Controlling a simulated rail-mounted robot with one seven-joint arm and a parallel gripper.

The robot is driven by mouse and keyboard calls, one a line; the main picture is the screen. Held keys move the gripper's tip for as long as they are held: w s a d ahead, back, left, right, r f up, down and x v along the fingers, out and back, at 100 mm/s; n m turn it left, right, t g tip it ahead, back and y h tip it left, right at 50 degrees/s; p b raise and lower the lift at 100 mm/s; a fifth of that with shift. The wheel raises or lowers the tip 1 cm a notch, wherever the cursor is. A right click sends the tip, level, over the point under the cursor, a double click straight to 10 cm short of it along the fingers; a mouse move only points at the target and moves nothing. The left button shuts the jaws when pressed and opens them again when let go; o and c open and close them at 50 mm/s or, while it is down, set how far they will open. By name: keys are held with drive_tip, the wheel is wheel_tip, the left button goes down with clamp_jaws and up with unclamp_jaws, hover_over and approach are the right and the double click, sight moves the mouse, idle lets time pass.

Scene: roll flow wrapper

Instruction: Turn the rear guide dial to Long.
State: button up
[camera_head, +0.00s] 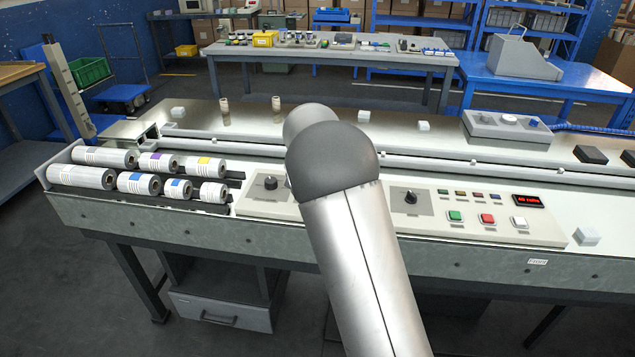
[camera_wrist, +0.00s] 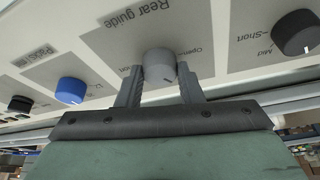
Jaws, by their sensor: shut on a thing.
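The rear guide dial (camera_wrist: 159,64) is a grey round knob on a grey plate lettered "Rear guide" (camera_wrist: 135,18) in the wrist view. My gripper (camera_wrist: 160,82) has its two fingers on either side of the knob and is shut on it. A small mark shows on the knob's face at its lower edge. In the head view my arm covers the gripper and this dial.
In the wrist view, a black dial (camera_wrist: 296,32) with "Mid" and "Short" is at right; a blue dial (camera_wrist: 70,90) and another black dial (camera_wrist: 20,104) are at left. In the head view, several printed rolls (camera_head: 82,177) lie left and coloured push buttons (camera_head: 487,219) sit right.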

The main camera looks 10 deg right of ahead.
drive_tip(key=shift+f, duration=0.1)
drive_tip(key=o, duration=1)
drive_tip(key=shift+c, duration=0.2)
drive_tip(key=v, duration=1.7)
drive_tip(key=shift+r, duration=0.3)
